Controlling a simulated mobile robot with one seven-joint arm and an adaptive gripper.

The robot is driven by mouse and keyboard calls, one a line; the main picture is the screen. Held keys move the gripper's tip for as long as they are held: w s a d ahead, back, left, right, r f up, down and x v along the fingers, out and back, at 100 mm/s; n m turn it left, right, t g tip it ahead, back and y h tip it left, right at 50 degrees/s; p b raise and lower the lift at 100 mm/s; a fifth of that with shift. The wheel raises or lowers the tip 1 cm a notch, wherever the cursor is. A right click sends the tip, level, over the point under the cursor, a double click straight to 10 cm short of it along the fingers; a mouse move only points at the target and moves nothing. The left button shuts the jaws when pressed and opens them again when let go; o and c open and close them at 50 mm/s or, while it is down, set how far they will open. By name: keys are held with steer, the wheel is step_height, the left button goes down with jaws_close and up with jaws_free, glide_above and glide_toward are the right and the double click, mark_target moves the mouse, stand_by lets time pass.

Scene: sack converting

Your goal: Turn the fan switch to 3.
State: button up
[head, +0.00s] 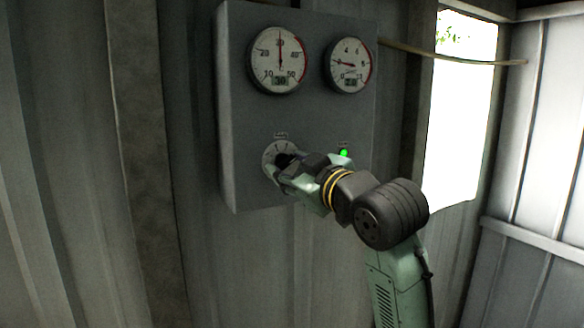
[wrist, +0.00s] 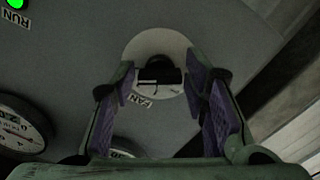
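The fan switch is a round pale dial with a black knob on the grey panel, below the gauges in the head view. The black knob (head: 284,160) is partly covered there by my gripper (head: 293,168). In the wrist view the knob (wrist: 160,75) lies between the two purple-padded fingers of my gripper (wrist: 160,84), over the pale dial (wrist: 160,41) marked FAN. The fingers stand apart, one on each side of the knob; firm contact cannot be made out. A white line on the knob points left in the wrist view. The dial's numbers are not legible.
The grey panel (head: 240,120) carries two round gauges, left (head: 277,62) and right (head: 348,65). A green lamp (head: 344,153) marked RUN is lit right of the dial, close above my wrist. A bright opening (head: 464,115) and corrugated walls surround the panel.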

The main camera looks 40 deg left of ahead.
steer(key=shift+o, duration=1.3)
steer(key=v, duration=1.2)
steer(key=shift+a, duration=0.1)
